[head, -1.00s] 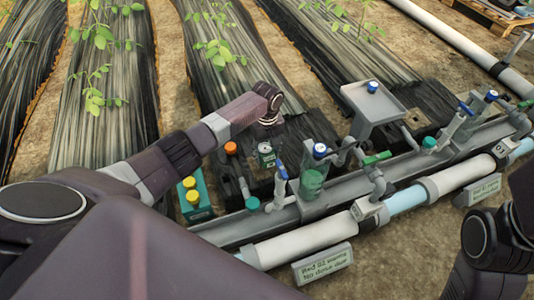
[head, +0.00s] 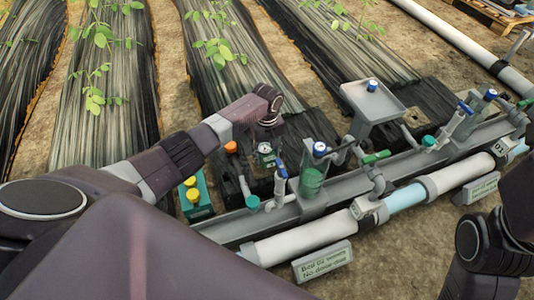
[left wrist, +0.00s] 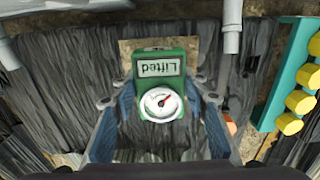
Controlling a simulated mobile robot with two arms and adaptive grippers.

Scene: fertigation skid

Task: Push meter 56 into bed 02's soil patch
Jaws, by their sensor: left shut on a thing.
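Meter 56 is presumably the green meter with a round white dial (left wrist: 160,103) in the left wrist view; its number is not legible. Its label appears upside down and reads "Lifted". My left gripper (left wrist: 160,98) is shut on it, one finger at each side. In the head view the meter (head: 265,149) shows small below my left gripper (head: 268,133), beside the skid. A brown soil patch (left wrist: 126,60) shows behind the meter, in an opening of the black film. The meter hides part of it; I cannot tell whether its tip touches the soil. My right gripper is not in view.
The grey skid (head: 225,233) with valves and pipes runs along the bed ends. A teal box with yellow caps (head: 195,197) stands left of the meter, and an orange cap (head: 231,147) is close by. A sign (head: 322,262) stands in front.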

